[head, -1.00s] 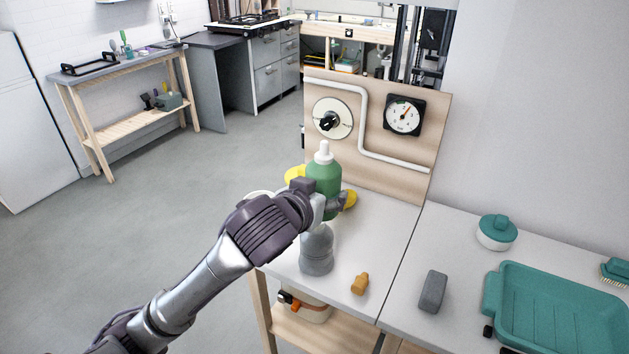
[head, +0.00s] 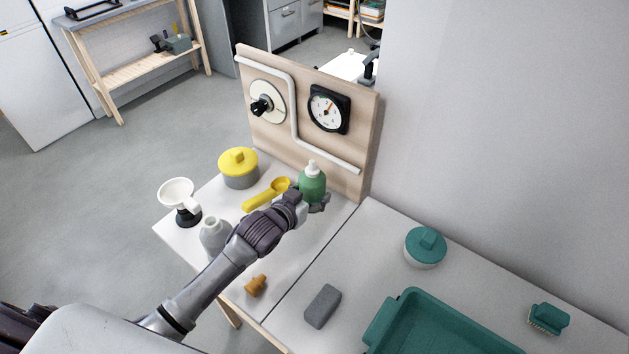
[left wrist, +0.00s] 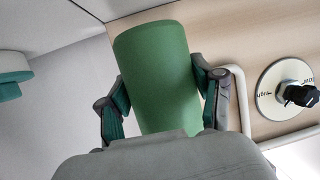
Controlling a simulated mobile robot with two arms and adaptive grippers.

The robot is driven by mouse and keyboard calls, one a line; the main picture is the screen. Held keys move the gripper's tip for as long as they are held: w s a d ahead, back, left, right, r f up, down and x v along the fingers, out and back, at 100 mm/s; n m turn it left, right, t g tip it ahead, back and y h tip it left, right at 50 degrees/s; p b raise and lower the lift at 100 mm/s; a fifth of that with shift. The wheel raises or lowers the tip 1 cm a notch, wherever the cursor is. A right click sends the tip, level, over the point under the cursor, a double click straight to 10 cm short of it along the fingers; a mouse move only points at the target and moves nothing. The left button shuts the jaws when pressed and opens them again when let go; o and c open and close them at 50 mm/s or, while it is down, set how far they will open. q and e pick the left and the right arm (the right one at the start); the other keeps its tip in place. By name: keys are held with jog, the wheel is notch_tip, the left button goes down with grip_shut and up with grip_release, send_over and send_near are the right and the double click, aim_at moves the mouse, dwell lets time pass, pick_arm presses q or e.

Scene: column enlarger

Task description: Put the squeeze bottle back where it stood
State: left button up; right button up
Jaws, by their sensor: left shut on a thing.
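The squeeze bottle (head: 312,184) is green with a white nozzle cap. It is upright over the back right part of the small white table, close to the wooden panel. My left gripper (head: 312,203) is shut on its lower body. In the left wrist view the green bottle (left wrist: 160,75) sits between the two fingers (left wrist: 166,100). Whether its base touches the table is hidden by the gripper. My right gripper is not in view.
A yellow-lidded pot (head: 238,170), a yellow scoop (head: 262,195), a white funnel (head: 177,191), a grey bottle (head: 213,236) and a tan stopper (head: 255,285) stand nearby. The upright panel (head: 365,150) is behind. A grey block (head: 322,306), teal tray (head: 385,325) and teal-lidded jar (head: 425,250) lie right.

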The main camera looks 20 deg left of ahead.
pick_arm(q)
jog(key=shift+s+a+r, duration=0.1)
jog(key=shift+s+a, duration=0.05)
jog(key=shift+a, duration=0.15)
jog(key=shift+d+p, duration=0.15)
jog(key=shift+p, duration=0.15)
jog(key=shift+f+b, duration=0.6)
jog(key=shift+f, duration=0.1)
notch_tip(320, 180, down, 4)
jog(key=b, duration=0.3)
jog(key=shift+f, duration=0.25)
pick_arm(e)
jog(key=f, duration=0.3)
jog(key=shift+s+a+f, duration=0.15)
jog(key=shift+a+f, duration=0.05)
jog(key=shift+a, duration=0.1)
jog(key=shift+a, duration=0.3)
pick_arm(q)
jog(key=shift+p, duration=0.3)
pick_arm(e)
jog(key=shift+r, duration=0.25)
